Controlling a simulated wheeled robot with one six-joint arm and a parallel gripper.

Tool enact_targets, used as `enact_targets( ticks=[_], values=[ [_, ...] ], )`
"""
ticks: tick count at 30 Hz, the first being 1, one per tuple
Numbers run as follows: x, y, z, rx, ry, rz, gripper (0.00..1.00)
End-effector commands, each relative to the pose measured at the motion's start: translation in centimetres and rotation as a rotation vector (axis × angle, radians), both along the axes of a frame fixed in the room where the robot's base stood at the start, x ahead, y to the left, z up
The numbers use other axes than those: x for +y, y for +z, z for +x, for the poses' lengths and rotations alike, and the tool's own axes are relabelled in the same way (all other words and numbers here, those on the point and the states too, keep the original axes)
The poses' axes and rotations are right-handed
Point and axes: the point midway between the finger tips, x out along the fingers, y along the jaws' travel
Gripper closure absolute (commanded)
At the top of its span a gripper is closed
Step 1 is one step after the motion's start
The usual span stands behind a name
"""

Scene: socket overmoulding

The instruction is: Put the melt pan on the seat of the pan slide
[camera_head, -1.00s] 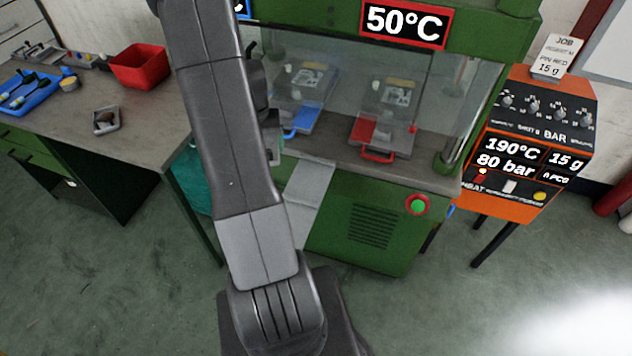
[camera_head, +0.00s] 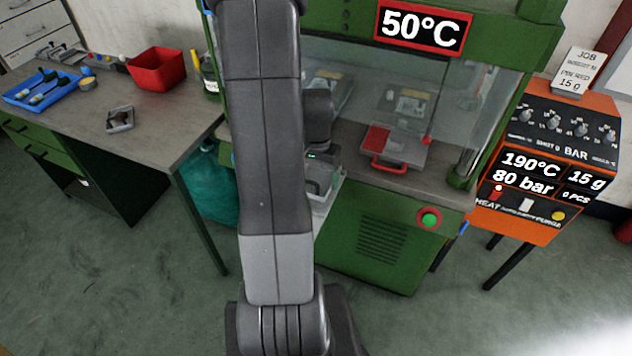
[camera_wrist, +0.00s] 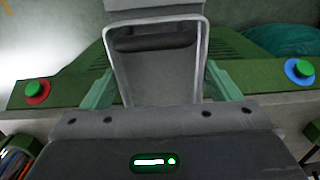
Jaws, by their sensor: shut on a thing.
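My gripper (camera_wrist: 162,88) is shut on the melt pan (camera_wrist: 200,50), a grey rectangular pan with a thin pale rim, seen between the two green fingers in the wrist view. A dark bar-like shape shows at its far end. In the head view, my gripper's body (camera_head: 320,172) is beside my arm, low in front of the green press. A pale grey edge (camera_head: 327,203) shows below it; I cannot tell whether this is pan or slide. A grey block (camera_wrist: 153,5) shows beyond the pan in the wrist view. The slide's seat and any contact with the pan are hidden.
The green press (camera_head: 375,235) has a red-handled tray (camera_head: 400,145) behind its clear guard. An orange control unit (camera_head: 545,150) stands at right. The bench (camera_head: 165,115) at left holds a red bin (camera_head: 157,70), a blue tool tray (camera_head: 40,90) and a small grey tray (camera_head: 120,118).

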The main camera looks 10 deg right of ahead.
Motion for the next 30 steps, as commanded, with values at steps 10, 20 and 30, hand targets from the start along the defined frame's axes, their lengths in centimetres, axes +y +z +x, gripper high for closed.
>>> enact_targets(
  ticks=[10, 20, 30],
  values=[
    [0.0, -3.0, 0.0, 0.000, 0.001, 0.000, 0.44],
    [0.0, -3.5, 0.0, 0.000, 0.001, 0.000, 0.15],
    [0.0, -3.2, 0.0, 0.000, 0.001, 0.000, 0.00]
  ],
)
